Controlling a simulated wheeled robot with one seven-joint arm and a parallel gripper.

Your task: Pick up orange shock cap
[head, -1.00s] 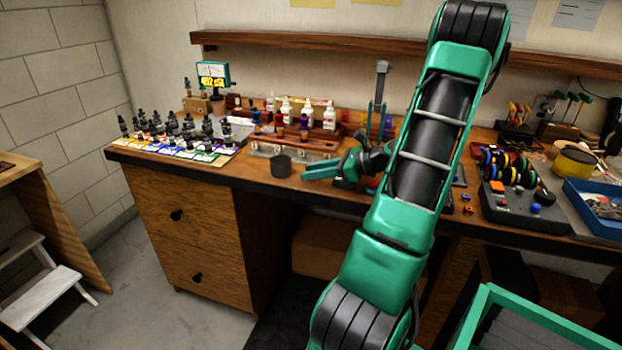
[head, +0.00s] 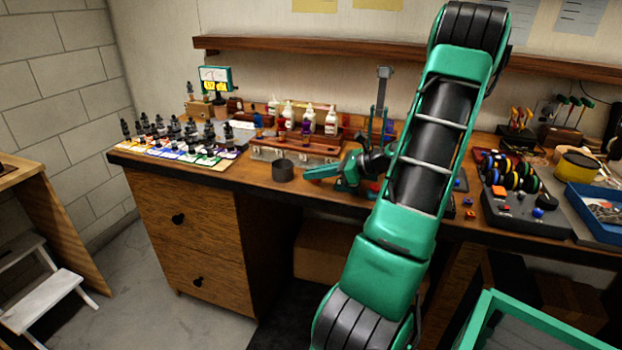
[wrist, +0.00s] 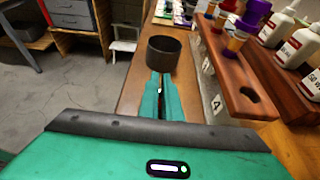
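My gripper (wrist: 163,76) reaches over the workbench, and its two green fingers lie close together with a thin slit between them and nothing seen in them. In the head view my gripper (head: 305,174) points left, low over the bench's front part. A dark round cup (wrist: 164,54) stands just beyond the fingertips; it also shows in the head view (head: 283,171). Small orange-amber parts (wrist: 236,43) show in the wooden rack to the right of the fingers. Black shocks (head: 175,135) stand on coloured cards at the bench's left end. I cannot tell which piece is the orange shock cap.
White bottles (head: 309,118) stand in the wooden rack (head: 310,144) behind the cup. A gauge (head: 215,78) stands at the back left. A black device with coloured rings (head: 527,212) and a blue tray (head: 592,225) are at right. The bench's front edge is close.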

